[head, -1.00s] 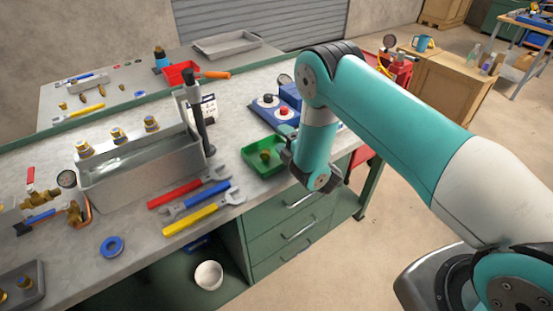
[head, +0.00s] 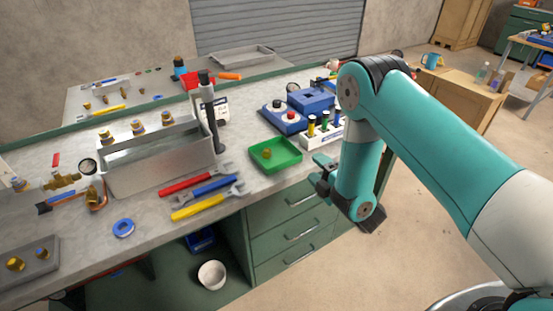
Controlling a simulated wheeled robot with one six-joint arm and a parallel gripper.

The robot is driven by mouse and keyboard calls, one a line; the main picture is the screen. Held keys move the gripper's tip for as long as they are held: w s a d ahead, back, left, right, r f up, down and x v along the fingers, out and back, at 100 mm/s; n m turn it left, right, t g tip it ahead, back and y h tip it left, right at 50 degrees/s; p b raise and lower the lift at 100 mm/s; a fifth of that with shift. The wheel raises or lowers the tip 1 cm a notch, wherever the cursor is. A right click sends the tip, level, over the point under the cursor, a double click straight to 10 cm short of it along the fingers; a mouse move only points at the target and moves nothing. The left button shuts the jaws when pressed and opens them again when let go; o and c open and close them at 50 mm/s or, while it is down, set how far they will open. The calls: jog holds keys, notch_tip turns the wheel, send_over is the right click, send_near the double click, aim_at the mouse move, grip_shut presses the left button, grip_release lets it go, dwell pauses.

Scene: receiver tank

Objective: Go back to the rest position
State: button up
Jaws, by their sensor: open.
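My arm reaches in from the right of the head view, its elbow raised and its forearm hanging down in front of the bench. My gripper (head: 322,180) shows only partly beside the wrist, close to the bench's front edge. It is open, and I see nothing held in it. It is just right of the green tray (head: 290,158), apart from it. A small brass fitting (head: 267,153) lies in that tray. The grey metal tank (head: 158,165) stands on the bench to the left, with several brass fittings along its back edge.
Red, blue and yellow wrenches (head: 200,204) lie at the bench's front edge. A blue control box (head: 282,118) and a white rack (head: 318,135) of coloured pieces stand behind my wrist. A white bucket (head: 212,275) is below. Open floor lies right of the drawers (head: 290,235).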

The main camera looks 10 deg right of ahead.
jog(key=shift+d, duration=0.15)
jog(key=w+d+r+m+g+h, duration=0.1)
jog(key=w+d+r+m+h, duration=0.1)
jog(key=w+r+m+h, duration=0.35)
jog(key=s+a+r+m+g, duration=0.2)
jog(key=s+r+m+g, duration=0.2)
jog(key=s+r+m, duration=0.25)
jog(key=s+a+r+g+y, duration=0.1)
jog(key=s+r+g, duration=0.3)
jog(key=s, duration=0.5)
jog(key=s+a+r+m+g+y, duration=0.1)
jog(key=s+a+r+g, duration=0.2)
jog(key=s, duration=0.7)
jog(key=s+a+r+m+g+y, duration=0.1)
jog(key=s+r+g, duration=0.3)
jog(key=s, duration=0.6)
jog(key=shift+s+a+r+g, duration=0.2)
jog(key=shift+a+r+g, duration=0.15)
jog(key=shift+r, duration=0.55)
